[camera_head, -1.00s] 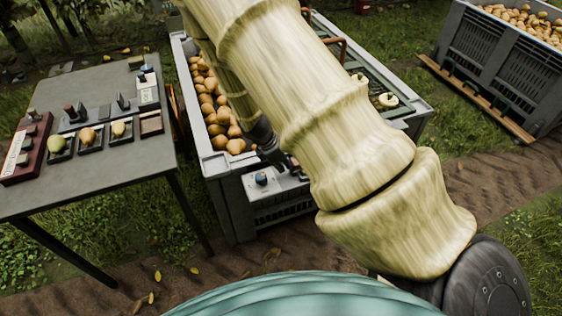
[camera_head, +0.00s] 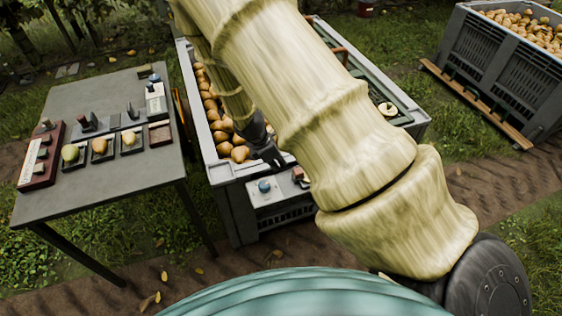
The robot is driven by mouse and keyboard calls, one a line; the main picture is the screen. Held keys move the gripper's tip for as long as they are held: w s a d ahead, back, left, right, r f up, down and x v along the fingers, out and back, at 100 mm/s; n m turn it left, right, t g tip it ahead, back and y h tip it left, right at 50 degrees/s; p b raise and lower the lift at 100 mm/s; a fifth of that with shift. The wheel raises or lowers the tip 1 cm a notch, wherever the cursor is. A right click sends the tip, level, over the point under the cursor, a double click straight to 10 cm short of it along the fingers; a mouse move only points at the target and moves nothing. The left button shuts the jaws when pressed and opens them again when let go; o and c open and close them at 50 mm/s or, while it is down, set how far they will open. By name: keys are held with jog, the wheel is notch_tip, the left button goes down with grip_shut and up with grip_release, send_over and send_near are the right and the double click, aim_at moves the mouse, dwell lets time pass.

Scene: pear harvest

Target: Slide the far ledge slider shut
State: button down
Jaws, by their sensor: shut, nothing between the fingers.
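A grey ledge panel (camera_head: 262,200) is on the near end of the grey pear bin. It carries a blue knob (camera_head: 265,186) at its left and a reddish knob (camera_head: 298,174) farther right, close to my arm. I cannot tell which of these is the far slider or how far either has slid. My gripper (camera_head: 274,158) points down above the bin's near rim, just behind the ledge, apart from both knobs. It is shut and empty. My arm hides the right part of the ledge.
The bin (camera_head: 222,172) holds many pears and a green board. A grey table (camera_head: 95,185) at left carries pears in small trays and several knobbed fixtures. Grass and bare soil lie between.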

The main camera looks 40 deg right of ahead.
jog(key=p+v, duration=0.1)
jog(key=v, duration=0.1)
jog(key=shift+a+r, duration=0.15)
jog(key=shift+r, duration=0.1)
jog(key=shift+f, duration=0.1)
dwell(0.4)
